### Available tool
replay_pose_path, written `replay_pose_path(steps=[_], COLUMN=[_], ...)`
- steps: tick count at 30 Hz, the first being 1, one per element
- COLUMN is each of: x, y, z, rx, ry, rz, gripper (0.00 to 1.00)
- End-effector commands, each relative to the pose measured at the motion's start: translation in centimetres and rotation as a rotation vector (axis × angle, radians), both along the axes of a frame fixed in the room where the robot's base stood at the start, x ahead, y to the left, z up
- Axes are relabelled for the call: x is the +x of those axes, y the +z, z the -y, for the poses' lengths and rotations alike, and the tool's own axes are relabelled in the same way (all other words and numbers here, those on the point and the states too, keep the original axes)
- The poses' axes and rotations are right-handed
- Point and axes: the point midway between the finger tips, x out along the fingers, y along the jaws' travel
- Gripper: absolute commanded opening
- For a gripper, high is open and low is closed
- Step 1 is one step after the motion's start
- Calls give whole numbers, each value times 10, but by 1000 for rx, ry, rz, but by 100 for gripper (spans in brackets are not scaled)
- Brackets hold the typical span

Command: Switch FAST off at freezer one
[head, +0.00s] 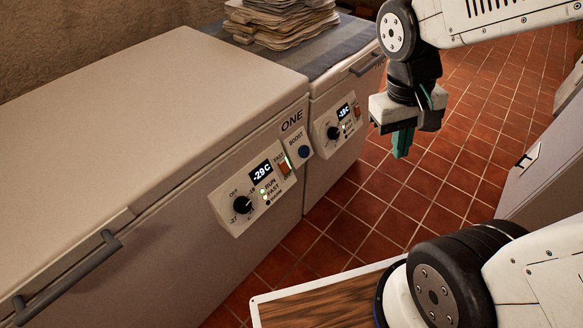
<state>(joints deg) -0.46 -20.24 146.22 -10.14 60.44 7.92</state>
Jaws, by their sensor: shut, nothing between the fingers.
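Freezer one (160,85) is a white chest freezer at the left, marked ONE. Its tilted control panel (228,207) has a display (262,172) reading about -29C, a black knob (242,205) and an orange rocker switch (285,168) under the word FAST. A green strip glows beside the rocker. Which way the rocker is tipped is too small to tell. My gripper (401,154) has teal fingers, shut and empty, pointing down. It is right of both panels, touching nothing.
A handle (65,280) juts out at lower left. Tiled floor (400,205) lies open in front.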

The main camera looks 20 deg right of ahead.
Motion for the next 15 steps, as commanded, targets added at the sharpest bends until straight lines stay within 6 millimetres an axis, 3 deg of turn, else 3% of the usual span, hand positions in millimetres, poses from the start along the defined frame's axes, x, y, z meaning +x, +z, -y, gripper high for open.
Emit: replay_pose_path(steps=[9,15], x=[52,87], y=[-62,-105], z=[19,21], rx=[-114,-129], ry=[-108,-191], rz=[78,180], gripper=[0,0])
